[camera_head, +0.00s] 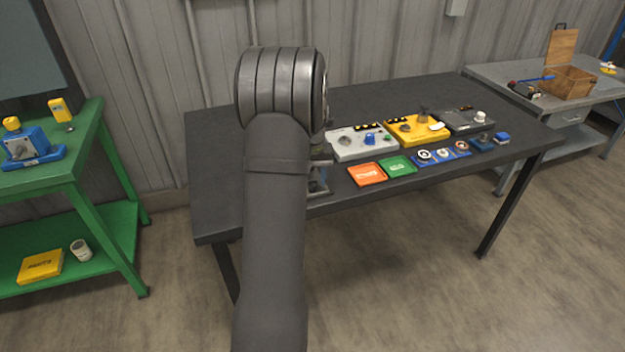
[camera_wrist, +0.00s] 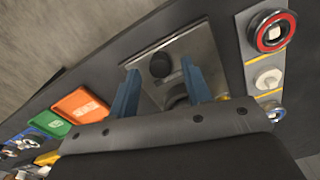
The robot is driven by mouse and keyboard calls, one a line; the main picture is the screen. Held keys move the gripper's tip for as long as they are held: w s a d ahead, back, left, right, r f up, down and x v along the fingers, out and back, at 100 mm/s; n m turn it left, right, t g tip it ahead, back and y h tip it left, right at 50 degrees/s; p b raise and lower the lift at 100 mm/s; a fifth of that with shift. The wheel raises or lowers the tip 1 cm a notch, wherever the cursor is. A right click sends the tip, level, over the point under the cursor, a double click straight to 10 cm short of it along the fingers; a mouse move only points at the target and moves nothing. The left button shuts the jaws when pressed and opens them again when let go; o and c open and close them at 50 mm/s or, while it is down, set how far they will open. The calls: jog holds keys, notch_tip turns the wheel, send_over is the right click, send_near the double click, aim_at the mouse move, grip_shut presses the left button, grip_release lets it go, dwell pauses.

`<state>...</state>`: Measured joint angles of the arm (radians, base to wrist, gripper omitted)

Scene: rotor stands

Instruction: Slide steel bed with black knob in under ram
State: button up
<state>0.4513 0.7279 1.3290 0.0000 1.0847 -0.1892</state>
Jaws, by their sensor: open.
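In the wrist view a steel bed (camera_wrist: 187,46) lies on the dark bench, with a round black knob (camera_wrist: 160,65) on top. My gripper (camera_wrist: 158,82) is open, its two blue fingers on either side of the knob and apart from it in the picture. I cannot tell how high the fingers are above the plate. A dark round part shows between the fingers below the knob; I cannot tell whether it is the ram. In the head view my arm hides most of this spot; only a bit of metal (camera_head: 318,184) shows beside it.
An orange tray (camera_head: 367,174) and a green tray (camera_head: 398,166) lie right of my arm. Behind them stand a grey stand (camera_head: 345,153), a yellow stand (camera_head: 415,130) and a dark stand (camera_head: 465,122). In the wrist view a pale panel (camera_wrist: 240,50) with ringed parts lies at right.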

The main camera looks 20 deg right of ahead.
jog(key=shift+f, duration=0.4)
jog(key=shift+c, duration=0.5)
grip_shut()
jog(key=w, duration=1)
jog(key=shift+w, duration=0.25)
jog(key=shift+w+r, duration=0.1)
jog(key=shift+w, duration=0.15)
grip_release()
jog(key=shift+w, duration=0.1)
jog(key=shift+o, duration=0.5)
